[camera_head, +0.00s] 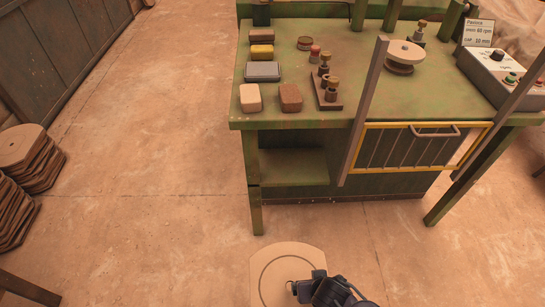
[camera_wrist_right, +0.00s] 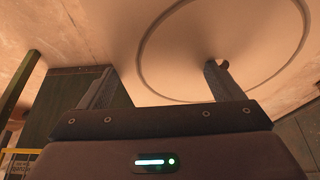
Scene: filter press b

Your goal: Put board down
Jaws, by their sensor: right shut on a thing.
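The board (camera_head: 270,262) is a flat beige plate with a round groove and cut corners, at the bottom centre of the head view. My right gripper (camera_head: 297,287) is shut on it at its near right part. In the right wrist view the board's pale face (camera_wrist_right: 180,35) and its groove fill the top, beyond the fingers of my right gripper (camera_wrist_right: 160,75). The exact grip point is partly hidden. The board appears held in front of the bench, over the floor, and its height is hard to tell. My left gripper is not in view.
A green bench (camera_head: 345,60) carries several blocks, knobbed weights, a round spool-like piece (camera_head: 404,55) and a control box (camera_head: 500,70). A yellow-framed guard (camera_head: 420,147) hangs at its front. Stacks of brown plates (camera_head: 28,160) stand at the left. The floor between is clear.

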